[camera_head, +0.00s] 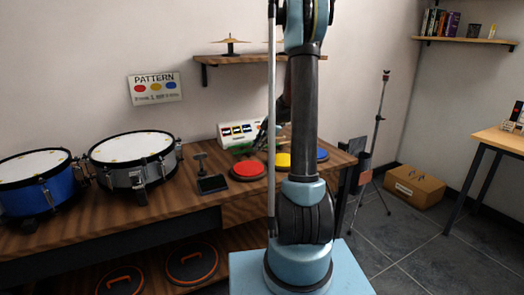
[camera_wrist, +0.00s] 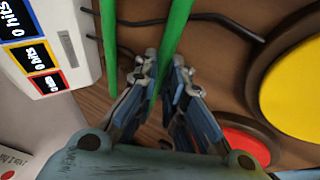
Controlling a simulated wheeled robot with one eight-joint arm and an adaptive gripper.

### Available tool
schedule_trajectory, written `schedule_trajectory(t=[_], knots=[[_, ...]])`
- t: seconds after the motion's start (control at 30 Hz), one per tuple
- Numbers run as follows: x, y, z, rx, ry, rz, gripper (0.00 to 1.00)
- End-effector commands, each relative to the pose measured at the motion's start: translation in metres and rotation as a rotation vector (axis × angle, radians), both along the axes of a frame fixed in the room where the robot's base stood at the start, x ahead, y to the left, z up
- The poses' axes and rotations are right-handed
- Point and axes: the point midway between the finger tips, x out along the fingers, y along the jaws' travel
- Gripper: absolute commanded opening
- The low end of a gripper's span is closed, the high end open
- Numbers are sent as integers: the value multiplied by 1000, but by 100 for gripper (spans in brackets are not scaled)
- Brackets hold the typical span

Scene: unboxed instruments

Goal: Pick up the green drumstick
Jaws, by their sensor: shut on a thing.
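In the wrist view, a green drumstick (camera_wrist: 172,40) runs down from the top edge and passes between the fingers of my gripper (camera_wrist: 162,72), which is shut on it. A second green stick length (camera_wrist: 108,45) lies to the left, outside the fingers, its lower end near the left finger. In the head view my gripper is mostly hidden behind my own arm, close to the white counter box on the wooden table (camera_head: 215,212). I cannot make out the drumstick clearly there.
The white counter box (camera_head: 238,133) stands by the wall. Red (camera_head: 248,170), yellow (camera_head: 284,161) and blue (camera_head: 322,155) pads sit on the table. A grey drum (camera_head: 133,148) and blue drum (camera_head: 35,170) stand left. A thin stand (camera_head: 378,120) is on the right.

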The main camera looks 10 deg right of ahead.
Motion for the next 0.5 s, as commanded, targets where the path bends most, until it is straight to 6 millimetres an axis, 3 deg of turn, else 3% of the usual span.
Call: schedule_trajectory(t=[0.27, 0.5], knots=[[0, 0, 3, 0, 0, 0, 0], [0, 0, 32, 0, 0, 0, 0]])
